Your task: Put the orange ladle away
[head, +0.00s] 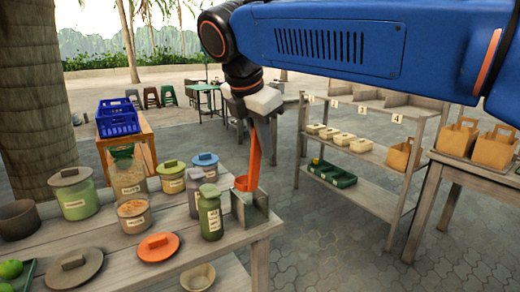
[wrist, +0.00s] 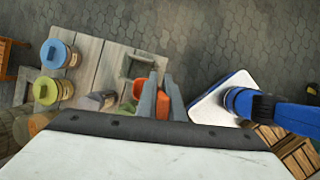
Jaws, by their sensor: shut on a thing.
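My gripper (head: 247,122) is shut on the orange ladle (head: 254,155) by its upper handle, above the right corner of the wooden table. The ladle hangs nearly upright with its bowl (head: 242,184) low. A small grey open box (head: 256,216) stands at that corner. The bowl is close to its upper left edge; I cannot tell whether it is inside or behind it. In the wrist view the ladle (wrist: 144,80) shows beside and between my fingers (wrist: 162,85), and the box (wrist: 128,66) lies just beyond.
A green bottle (head: 209,215) and a grey-green jar (head: 195,188) stand close left of the box. More lidded jars and an orange lid (head: 158,246) cover the table (head: 120,270). A shelf rack (head: 345,155) with small boxes stands at right, across open paving.

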